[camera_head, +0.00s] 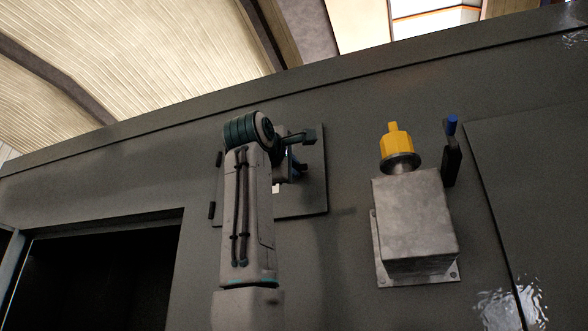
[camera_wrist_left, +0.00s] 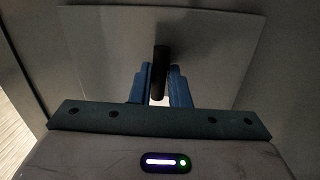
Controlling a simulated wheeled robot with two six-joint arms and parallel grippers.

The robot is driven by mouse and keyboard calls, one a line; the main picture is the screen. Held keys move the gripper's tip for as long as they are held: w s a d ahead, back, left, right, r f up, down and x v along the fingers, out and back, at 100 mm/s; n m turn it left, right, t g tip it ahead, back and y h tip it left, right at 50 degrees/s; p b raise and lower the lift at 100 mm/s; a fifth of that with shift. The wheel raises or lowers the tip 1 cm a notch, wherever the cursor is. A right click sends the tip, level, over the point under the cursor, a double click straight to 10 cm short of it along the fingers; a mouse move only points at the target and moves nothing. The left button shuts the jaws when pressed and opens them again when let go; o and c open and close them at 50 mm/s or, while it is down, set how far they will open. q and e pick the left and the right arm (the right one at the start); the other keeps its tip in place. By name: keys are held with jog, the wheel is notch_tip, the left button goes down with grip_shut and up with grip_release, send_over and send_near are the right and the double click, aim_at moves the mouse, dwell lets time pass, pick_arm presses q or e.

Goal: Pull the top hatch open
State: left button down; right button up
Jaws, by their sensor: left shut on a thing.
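The top hatch (camera_head: 314,185) is a grey square panel on the enclosure wall, partly hidden behind my left arm in the head view. It also fills the upper middle of the left wrist view (camera_wrist_left: 105,45). Its dark upright bar handle (camera_wrist_left: 160,57) stands out from the panel. My left gripper (camera_wrist_left: 160,82) has its blue fingers on both sides of the handle and is shut on it. In the head view the left gripper (camera_head: 298,167) is mostly hidden by my arm. I cannot tell whether the panel stands off the wall. My right gripper is not in view.
Dark hinges (camera_head: 212,210) sit at the hatch's left edge. To the right are a grey metal box (camera_head: 415,220) with a yellow knob (camera_head: 396,145) and a blue-tipped lever (camera_head: 452,150). A dark opening (camera_head: 95,275) lies lower left.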

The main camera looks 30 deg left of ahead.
pick_arm(q)
jog(key=s+a+m+h+b, duration=0.2)
jog(key=s+h, duration=0.4)
jog(key=s, duration=0.4)
jog(key=shift+s+m+b, duration=0.15)
jog(key=shift+m+b, duration=0.5)
jog(key=shift+m, duration=0.05)
jog(key=c, duration=1.4)
grip_release()
jog(key=shift+c, duration=0.2)
jog(key=shift+o, duration=0.4)
jog(key=shift+a, duration=0.25)
jog(key=shift+s, duration=0.1)
